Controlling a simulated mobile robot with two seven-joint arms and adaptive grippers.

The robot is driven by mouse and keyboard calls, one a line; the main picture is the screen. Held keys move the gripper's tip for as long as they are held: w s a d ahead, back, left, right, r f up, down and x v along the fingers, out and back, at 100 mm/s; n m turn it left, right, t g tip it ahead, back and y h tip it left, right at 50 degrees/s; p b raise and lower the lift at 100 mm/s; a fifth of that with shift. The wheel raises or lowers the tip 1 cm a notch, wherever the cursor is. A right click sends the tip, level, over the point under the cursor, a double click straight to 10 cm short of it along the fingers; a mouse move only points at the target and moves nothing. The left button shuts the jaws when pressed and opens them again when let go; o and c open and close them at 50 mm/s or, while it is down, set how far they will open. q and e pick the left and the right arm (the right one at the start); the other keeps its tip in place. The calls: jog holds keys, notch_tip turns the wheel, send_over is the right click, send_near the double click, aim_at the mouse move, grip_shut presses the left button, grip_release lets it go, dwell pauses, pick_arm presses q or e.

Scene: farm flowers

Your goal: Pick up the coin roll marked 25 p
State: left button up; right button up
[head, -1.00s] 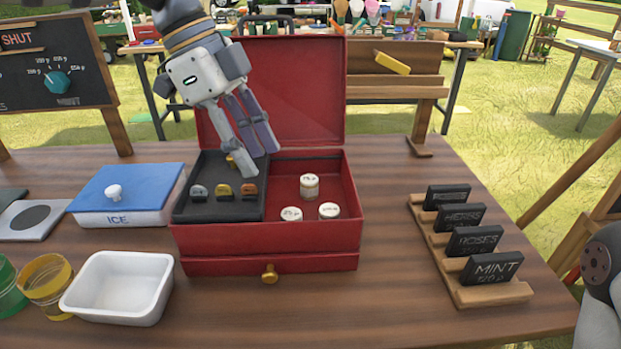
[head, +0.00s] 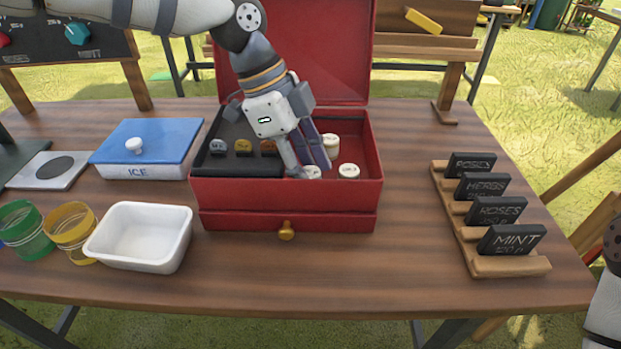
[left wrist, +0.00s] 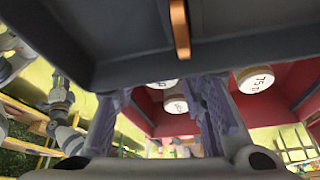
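The open red cash box (head: 290,192) holds three white-topped coin rolls in its right compartment. One roll (head: 331,141) stands at the back, one (head: 349,171) front right, and one (head: 313,172) front left, partly hidden by my left gripper (head: 309,170). Their marks are too small to read in the head view. In the left wrist view one roll (left wrist: 255,79) bears a number and letter that I cannot read surely; another roll (left wrist: 176,103) shows between the spread fingers. My left gripper is open, pointing down at the front-left roll; contact cannot be told.
A dark coin tray (head: 235,165) with several coin-marked slots fills the box's left side. The raised lid (head: 325,60) stands behind. A white bin (head: 140,237), a blue ICE box (head: 148,148) and a label rack (head: 480,240) flank it. Table front is clear.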

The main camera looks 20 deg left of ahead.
pick_arm(q)
grip_shut()
